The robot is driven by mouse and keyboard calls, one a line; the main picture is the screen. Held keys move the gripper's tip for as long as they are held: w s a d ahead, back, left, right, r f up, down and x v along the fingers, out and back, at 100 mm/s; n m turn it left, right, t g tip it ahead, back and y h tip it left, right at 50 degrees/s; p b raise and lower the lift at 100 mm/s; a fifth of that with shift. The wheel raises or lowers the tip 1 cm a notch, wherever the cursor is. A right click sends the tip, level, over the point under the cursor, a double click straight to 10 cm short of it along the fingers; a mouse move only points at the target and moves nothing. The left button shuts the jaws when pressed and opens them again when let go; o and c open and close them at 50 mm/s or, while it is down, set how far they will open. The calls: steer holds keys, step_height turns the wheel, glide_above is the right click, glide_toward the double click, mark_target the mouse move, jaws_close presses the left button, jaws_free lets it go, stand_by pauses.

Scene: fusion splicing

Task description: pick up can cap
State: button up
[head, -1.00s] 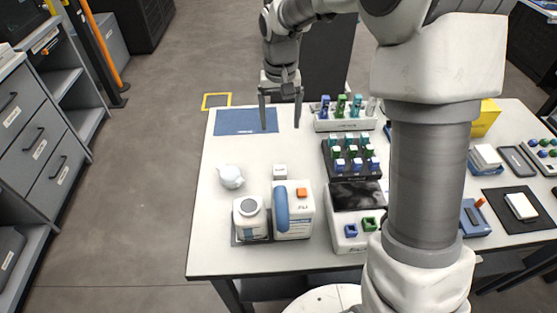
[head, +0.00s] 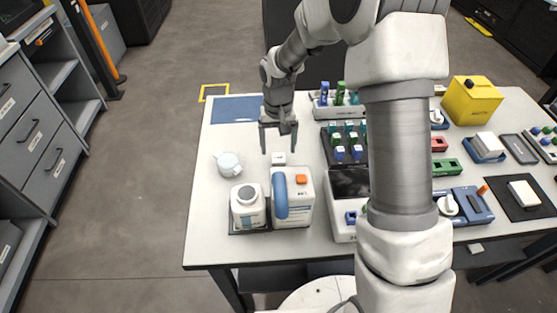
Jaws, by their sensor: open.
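My gripper (head: 278,150) points down over the table with its two fingers apart and nothing between them that I can make out as held. A small white block (head: 279,159) shows just below the fingertips; I cannot tell the height gap. In front stand a white jug (head: 299,208) with a blue handle and an orange cap (head: 301,179), and a white bottle (head: 247,214) with a grey round cap (head: 246,193). Which cap is the can cap is not clear.
A white round pot (head: 229,163) stands left of the gripper. A dark rack of vials (head: 345,141) and a white device (head: 348,184) stand to the right. A blue mat (head: 235,109) lies at the back left. The left table strip is mostly clear.

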mark_target(279, 158)
step_height(279, 158, down, 4)
steer(key=shift+s+f+b, duration=0.1)
steer(key=shift+b, duration=0.2)
steer(key=shift+c, duration=0.3)
jaws_close()
step_height(279, 158, up, 10)
steer(key=p, duration=0.1)
steer(key=shift+p, duration=0.35)
